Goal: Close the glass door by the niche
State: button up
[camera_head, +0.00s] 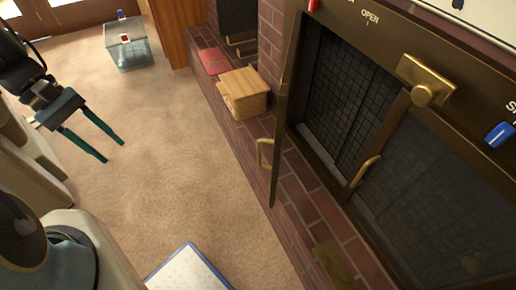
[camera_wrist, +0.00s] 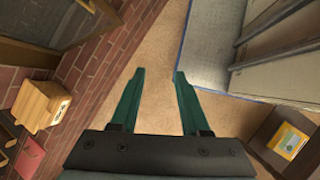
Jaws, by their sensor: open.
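The fireplace's left glass door (camera_head: 283,110) stands swung outward, seen nearly edge-on in the head view. It is on the side nearer the dark niche (camera_head: 238,22). Its brass handle (camera_head: 264,153) sticks out to the left. The right glass door (camera_head: 425,190) lies flat in the frame, with its own brass handle (camera_head: 365,171). My gripper (camera_head: 112,151) is at the left over the carpet, well apart from the open door. Its teal fingers are apart with nothing between them, as the wrist view also shows (camera_wrist: 158,74).
A brick ledge (camera_head: 305,190) runs along the fireplace, with a wooden box (camera_head: 243,92) and a red book (camera_head: 213,61) on it. A glass-sided container (camera_head: 130,50) stands on the far carpet. A blue-edged white item (camera_head: 188,270) lies at the bottom. Carpet between gripper and ledge is clear.

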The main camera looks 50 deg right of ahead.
jog(key=s+d+f+n+g+h+b, duration=0.2)
jog(key=s+d+f+g, duration=0.15)
jog(key=d, duration=0.25)
jog(key=s+d+f+n+g+h+b, duration=0.1)
jog(key=s+d+f+g+h, duration=0.15)
jog(key=d+f, duration=0.35)
jog(key=n+g+h, duration=0.2)
jog(key=n+h, duration=0.3)
send_over(259, 165)
jog(key=f, duration=0.3)
jog(key=shift+w+d, duration=0.2)
jog(key=shift+d, duration=0.1)
jog(key=shift+c, duration=0.2)
grip_shut()
